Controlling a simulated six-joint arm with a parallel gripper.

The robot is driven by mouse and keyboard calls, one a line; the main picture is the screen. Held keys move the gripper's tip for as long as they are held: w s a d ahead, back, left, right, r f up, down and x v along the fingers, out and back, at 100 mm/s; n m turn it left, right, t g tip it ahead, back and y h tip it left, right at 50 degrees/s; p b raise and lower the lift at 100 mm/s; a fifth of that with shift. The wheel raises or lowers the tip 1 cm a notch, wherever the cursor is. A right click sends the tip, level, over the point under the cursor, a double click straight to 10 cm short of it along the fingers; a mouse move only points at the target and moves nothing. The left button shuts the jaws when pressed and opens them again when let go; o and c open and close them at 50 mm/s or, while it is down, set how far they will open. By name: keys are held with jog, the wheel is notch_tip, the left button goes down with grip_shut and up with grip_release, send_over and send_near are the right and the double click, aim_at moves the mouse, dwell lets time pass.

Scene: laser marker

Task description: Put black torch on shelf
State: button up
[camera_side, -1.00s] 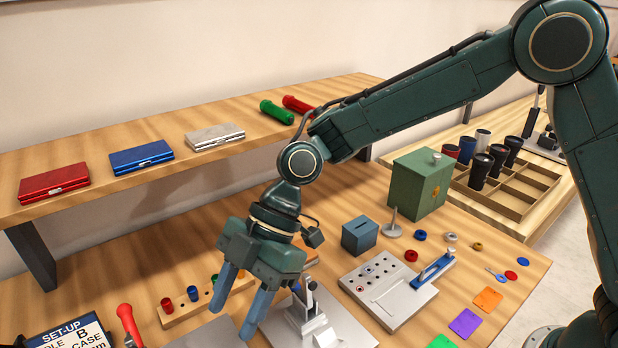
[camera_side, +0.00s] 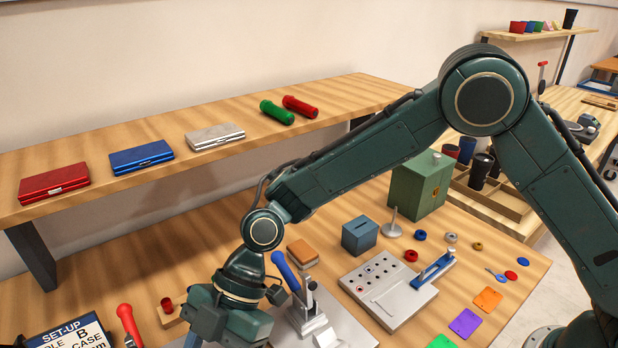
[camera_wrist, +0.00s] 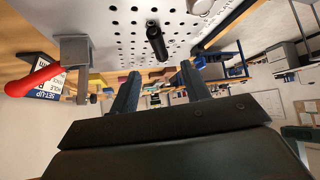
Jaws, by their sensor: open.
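A black torch (camera_wrist: 157,42) shows in the wrist view against a pale perforated plate (camera_wrist: 110,28), just beyond and between my two fingers. My gripper (camera_wrist: 160,78) is open, with nothing between its fingers. In the side view my gripper is low at the bottom edge, its fingertips out of frame, and I cannot make out the torch there. The wooden shelf (camera_side: 250,148) runs along the wall at the back left. A green torch (camera_side: 277,111) and a red torch (camera_side: 300,107) lie on its right part.
Red (camera_side: 54,184), blue (camera_side: 142,157) and silver (camera_side: 215,136) cases sit on the shelf's left and middle. A red-handled clamp (camera_side: 128,322) and a blue-handled one (camera_side: 286,271) stand close to my gripper. A green box (camera_side: 418,184) stands at the right.

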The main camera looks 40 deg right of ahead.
jog(key=shift+x, duration=2.05)
jog(key=shift+x, duration=2.6)
jog(key=shift+w, duration=0.1)
grip_shut()
jog(key=shift+r, duration=0.1)
notch_tip(320, 180, up, 20)
